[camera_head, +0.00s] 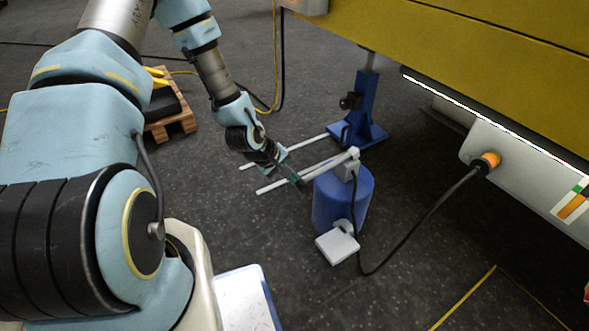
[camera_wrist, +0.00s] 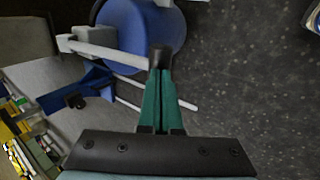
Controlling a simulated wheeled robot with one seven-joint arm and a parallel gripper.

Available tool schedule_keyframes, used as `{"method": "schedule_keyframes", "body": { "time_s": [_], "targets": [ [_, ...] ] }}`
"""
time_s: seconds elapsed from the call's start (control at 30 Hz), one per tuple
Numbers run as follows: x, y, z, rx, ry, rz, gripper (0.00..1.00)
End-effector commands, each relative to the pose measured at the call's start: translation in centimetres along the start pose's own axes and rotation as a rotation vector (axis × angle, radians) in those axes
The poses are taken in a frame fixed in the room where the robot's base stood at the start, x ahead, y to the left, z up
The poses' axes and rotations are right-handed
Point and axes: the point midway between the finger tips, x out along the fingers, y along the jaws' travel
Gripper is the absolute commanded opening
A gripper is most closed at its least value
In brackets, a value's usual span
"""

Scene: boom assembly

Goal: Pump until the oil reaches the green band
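The pump (camera_head: 342,203) is a blue cylinder on the floor with a pale lever (camera_head: 328,165) reaching left from its top. In the wrist view the lever (camera_wrist: 105,50) ends in a black grip (camera_wrist: 160,56). My gripper (camera_head: 297,180) is at that end. In the wrist view its green fingers (camera_wrist: 160,76) are close together and appear closed around the black grip. The oil gauge (camera_head: 571,204) is at the right edge of the head view, with an orange column and a green patch above it. The column's exact level is too small to read.
A black hose joins the pump to an orange fitting (camera_head: 490,160) on the grey housing. A blue stand (camera_head: 364,112) with pale legs supports the yellow boom (camera_head: 470,40) behind the pump. A wooden pallet (camera_head: 172,122) is at left. Floor in front right is mostly clear.

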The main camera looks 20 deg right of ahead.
Motion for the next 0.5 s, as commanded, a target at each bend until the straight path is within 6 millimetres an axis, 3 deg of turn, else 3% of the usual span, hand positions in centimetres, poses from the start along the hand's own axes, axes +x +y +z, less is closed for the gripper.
{"method": "schedule_keyframes", "body": {
  "time_s": [0.03, 0.2, 0.5],
  "targets": [
    [1.1, -0.9, 0.1, -0.009, -0.003, 0.031, 0.0],
    [2.8, -1.7, 0.1, 0.0, -0.002, 0.104, 0.0],
    [4.4, -2.4, 0.0, 0.002, -0.002, 0.1, 0.0]
  ]
}}
